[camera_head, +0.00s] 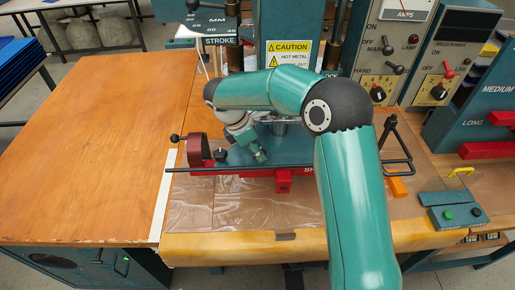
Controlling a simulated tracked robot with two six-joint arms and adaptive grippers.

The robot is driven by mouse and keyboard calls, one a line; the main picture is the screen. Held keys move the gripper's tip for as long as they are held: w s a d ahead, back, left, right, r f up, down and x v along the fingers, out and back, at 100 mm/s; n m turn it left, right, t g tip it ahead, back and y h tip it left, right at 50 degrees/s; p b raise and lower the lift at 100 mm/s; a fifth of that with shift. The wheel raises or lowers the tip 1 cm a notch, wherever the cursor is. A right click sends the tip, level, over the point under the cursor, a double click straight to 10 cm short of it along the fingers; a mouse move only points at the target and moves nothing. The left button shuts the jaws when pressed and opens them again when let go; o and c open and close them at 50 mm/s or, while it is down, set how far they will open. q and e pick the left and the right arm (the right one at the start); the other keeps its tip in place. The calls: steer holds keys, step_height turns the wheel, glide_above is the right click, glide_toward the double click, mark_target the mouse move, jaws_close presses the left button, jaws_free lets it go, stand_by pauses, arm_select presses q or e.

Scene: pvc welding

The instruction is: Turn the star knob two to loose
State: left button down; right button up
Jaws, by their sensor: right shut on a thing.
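My right arm comes in from the bottom right and bends over the welding machine to the left. My right gripper (260,156) points down at the machine's green bed (300,152), left of the centre. It is shut on a star knob, which the fingers and wrist hide almost fully. A small black knob (221,154) stands on the bed just left of the gripper, apart from it. I cannot see how far the held knob is turned. My left gripper is not in view.
A red round part (199,151) with a black handle sits at the bed's left end. A dark rod (235,170) runs along the front. Control panels (425,55) stand at the back right, a button box (455,211) at the right. The wooden table (90,150) is clear.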

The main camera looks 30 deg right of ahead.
steer(key=shift+c, duration=0.7)
steer(key=n+t, duration=0.1)
steer(key=n, duration=0.3)
steer(key=shift+n+t, duration=0.4)
steer(key=o, duration=1.2)
steer(key=shift+c, duration=0.2)
steer(key=shift+s, duration=0.1)
steer(key=v, duration=1.2)
steer(key=shift+a, duration=0.15)
